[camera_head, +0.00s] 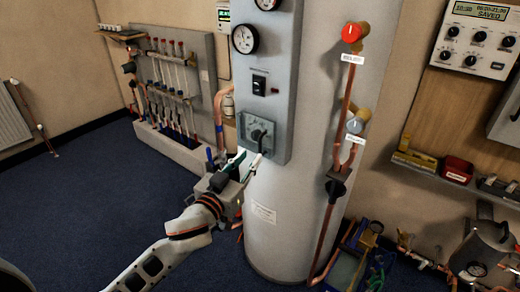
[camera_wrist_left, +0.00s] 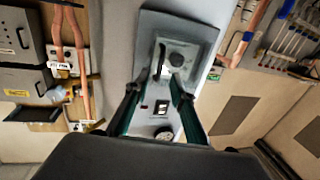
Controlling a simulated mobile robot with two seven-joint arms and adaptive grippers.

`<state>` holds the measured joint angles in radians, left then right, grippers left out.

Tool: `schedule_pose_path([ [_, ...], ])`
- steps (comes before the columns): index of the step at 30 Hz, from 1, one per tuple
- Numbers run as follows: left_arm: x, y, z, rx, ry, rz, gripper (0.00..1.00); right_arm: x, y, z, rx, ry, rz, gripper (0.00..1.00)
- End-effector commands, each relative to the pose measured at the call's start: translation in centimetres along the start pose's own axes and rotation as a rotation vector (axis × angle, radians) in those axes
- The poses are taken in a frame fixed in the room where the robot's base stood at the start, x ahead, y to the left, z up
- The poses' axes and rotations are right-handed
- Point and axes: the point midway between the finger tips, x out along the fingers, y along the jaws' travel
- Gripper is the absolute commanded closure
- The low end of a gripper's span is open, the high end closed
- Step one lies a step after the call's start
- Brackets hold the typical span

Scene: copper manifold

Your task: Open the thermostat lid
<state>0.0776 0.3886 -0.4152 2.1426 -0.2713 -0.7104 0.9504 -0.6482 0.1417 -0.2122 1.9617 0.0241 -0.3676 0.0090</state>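The thermostat (camera_head: 268,148) is a grey box with a dark dial on its face, low on the grey panel of the tall cylinder. It also shows, turned upside down, at the top of the left wrist view (camera_wrist_left: 205,32). I cannot make out a separate lid edge. My left gripper (camera_head: 250,163) is just below and in front of the box in the head view. Contact cannot be told. My right gripper is out of view.
Above the thermostat are a black switch (camera_head: 259,85) and a round gauge (camera_head: 245,39). A copper pipe (camera_head: 218,120) runs close on the left. A red valve (camera_head: 352,32) and pipes stand on the right. The blue floor (camera_head: 90,200) is open at left.

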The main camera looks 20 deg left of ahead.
Motion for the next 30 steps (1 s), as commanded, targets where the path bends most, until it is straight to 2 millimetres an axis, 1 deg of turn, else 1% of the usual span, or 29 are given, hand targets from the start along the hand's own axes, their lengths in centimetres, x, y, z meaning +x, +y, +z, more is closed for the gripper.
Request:
schedule_pose_path([
  [1,0.9,0.0,-0.1,0.002,0.002,0.0,0.76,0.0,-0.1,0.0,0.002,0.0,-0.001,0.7],
  [6,3.4,0.0,-0.1,0.003,0.001,0.0,0.76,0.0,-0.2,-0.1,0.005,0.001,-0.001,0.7],
  [12,5.5,0.0,0.0,0.002,0.0,0.0,0.76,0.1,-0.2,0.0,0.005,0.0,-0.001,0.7],
  [16,6.0,0.0,0.0,0.002,-0.001,0.0,0.76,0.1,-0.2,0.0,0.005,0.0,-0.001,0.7],
  [23,6.0,0.0,0.0,0.001,-0.001,0.0,0.76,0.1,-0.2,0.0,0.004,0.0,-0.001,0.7],
  [24,6.0,0.0,0.0,0.001,-0.001,0.0,0.81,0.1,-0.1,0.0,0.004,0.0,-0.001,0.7],
  [26,6.0,0.0,0.0,0.001,-0.001,0.0,0.97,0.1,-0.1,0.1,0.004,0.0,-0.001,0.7],
  [27,6.0,0.0,0.0,0.001,-0.001,0.0,1.0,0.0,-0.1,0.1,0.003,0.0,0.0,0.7],
  [30,6.0,0.0,0.0,0.001,-0.001,0.0,1.0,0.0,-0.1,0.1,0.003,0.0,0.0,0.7],
])
